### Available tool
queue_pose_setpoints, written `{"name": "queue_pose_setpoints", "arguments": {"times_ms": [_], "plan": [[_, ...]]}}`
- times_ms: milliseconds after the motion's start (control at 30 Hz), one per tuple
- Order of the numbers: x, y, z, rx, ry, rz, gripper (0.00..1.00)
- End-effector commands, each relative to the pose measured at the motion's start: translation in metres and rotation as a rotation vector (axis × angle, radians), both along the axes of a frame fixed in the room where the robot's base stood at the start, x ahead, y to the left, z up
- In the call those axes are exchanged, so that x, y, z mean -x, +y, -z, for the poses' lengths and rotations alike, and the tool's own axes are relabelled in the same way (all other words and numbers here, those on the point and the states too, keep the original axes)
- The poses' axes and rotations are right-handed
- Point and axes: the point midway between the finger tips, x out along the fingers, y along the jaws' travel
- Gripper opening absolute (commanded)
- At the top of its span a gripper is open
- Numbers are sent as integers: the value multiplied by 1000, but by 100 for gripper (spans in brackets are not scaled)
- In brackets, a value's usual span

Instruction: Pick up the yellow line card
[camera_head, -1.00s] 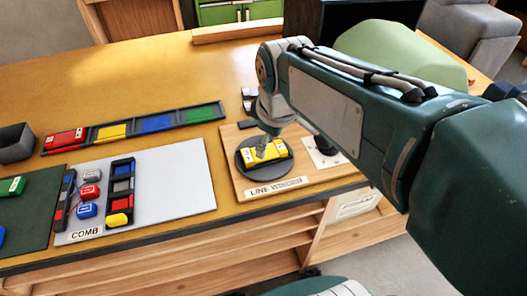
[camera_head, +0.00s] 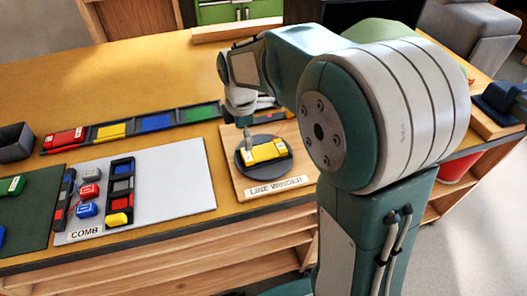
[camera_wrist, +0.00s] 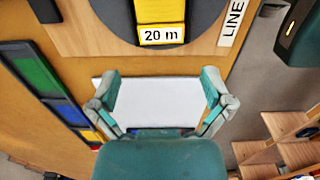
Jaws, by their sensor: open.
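The yellow line card (camera_head: 266,151) lies on the round dark disc (camera_head: 247,169) of the line winder. The card lies beyond the fingertips. I cannot tell whether a finger touches it.
The winder's wooden board (camera_head: 232,139) carries a "LINE WINDER" label. A long tray (camera_head: 137,124) with red, yellow, blue and green sections lies to its left. A pale mat (camera_head: 185,190) holds the comb pieces (camera_head: 89,190). A dark bin (camera_head: 15,142) stands far left.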

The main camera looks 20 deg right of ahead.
Motion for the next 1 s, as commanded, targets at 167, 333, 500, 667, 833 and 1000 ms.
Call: {"name": "queue_pose_setpoints", "arguments": {"times_ms": [167, 333, 500, 667, 833, 1000], "plan": [[0, -1, 18, 0, 0, 1, 100], [1, -6, 38, 0, 3, 2, 100], [1, -8, 63, 0, 2, 1, 100], [0, -8, 70, 0, -1, 1, 100], [0, -8, 70, 0, -1, 2, 96], [0, -8, 69, 0, -1, 2, 28]]}}
